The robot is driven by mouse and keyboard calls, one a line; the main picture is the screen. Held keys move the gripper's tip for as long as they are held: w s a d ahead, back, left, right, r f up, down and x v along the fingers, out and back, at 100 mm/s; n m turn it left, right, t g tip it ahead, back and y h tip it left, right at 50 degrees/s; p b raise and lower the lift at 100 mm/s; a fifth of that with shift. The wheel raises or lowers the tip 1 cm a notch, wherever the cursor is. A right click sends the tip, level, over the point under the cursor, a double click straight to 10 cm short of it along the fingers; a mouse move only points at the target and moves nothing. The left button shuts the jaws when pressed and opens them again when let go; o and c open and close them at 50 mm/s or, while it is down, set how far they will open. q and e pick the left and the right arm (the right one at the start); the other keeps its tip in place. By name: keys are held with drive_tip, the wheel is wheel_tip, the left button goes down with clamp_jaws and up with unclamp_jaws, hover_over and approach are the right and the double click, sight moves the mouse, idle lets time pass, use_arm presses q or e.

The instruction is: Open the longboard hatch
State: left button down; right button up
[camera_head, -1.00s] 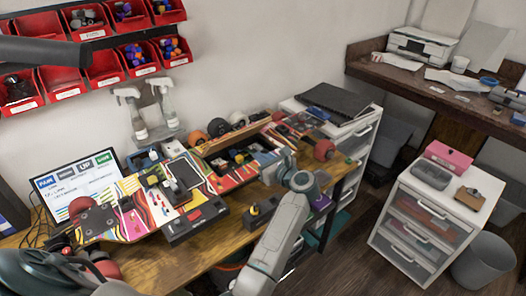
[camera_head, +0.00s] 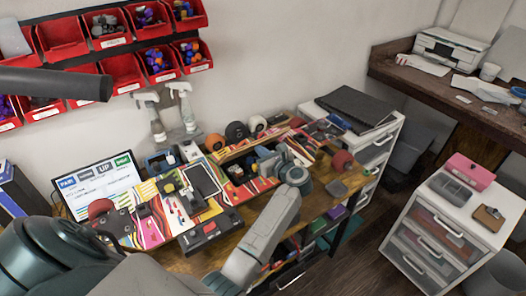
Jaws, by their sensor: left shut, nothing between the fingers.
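The longboard (camera_head: 224,188) lies across the workbench, with a colourful striped pattern and wheels at its ends. A dark rectangular opening (camera_head: 237,174) shows in its middle, with small dark parts inside. A wood-coloured panel (camera_head: 240,150), which looks like the hatch lid, stands tilted up along the back edge of the opening. My left gripper (camera_head: 267,156) is shut and empty at the right part of the opening, close to the panel. The forearm hides part of the board's right side, and I cannot tell whether the fingers touch the panel. My right gripper is not in view.
Spray bottles (camera_head: 154,116) and several loose wheels (camera_head: 237,131) stand behind the board. A laptop (camera_head: 98,184) is at the left. Red bins (camera_head: 122,68) hang on the wall. A white drawer cabinet (camera_head: 445,225) stands to the right, with open floor before it.

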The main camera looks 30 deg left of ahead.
sight(253, 136)
use_arm(q)
drive_tip(key=shift+d+r, duration=0.1)
drive_tip(key=shift+r, duration=0.05)
drive_tip(key=a+r+h+p, duration=0.1)
drive_tip(key=w+a+r+g+h+p, duration=0.1)
drive_tip(key=a+r, duration=0.1)
drive_tip(key=shift+w+r+h+p, duration=0.1)
drive_tip(key=shift+r+h+p, duration=0.15)
drive_tip(key=shift+h+p, duration=0.15)
drive_tip(key=w+a+r+b, duration=0.2)
drive_tip(key=a+b, duration=0.4)
drive_tip(key=a, duration=0.3)
drive_tip(key=shift+w+a+r, duration=0.15)
drive_tip(key=shift+w+r, duration=0.1)
drive_tip(key=shift+w, duration=0.65)
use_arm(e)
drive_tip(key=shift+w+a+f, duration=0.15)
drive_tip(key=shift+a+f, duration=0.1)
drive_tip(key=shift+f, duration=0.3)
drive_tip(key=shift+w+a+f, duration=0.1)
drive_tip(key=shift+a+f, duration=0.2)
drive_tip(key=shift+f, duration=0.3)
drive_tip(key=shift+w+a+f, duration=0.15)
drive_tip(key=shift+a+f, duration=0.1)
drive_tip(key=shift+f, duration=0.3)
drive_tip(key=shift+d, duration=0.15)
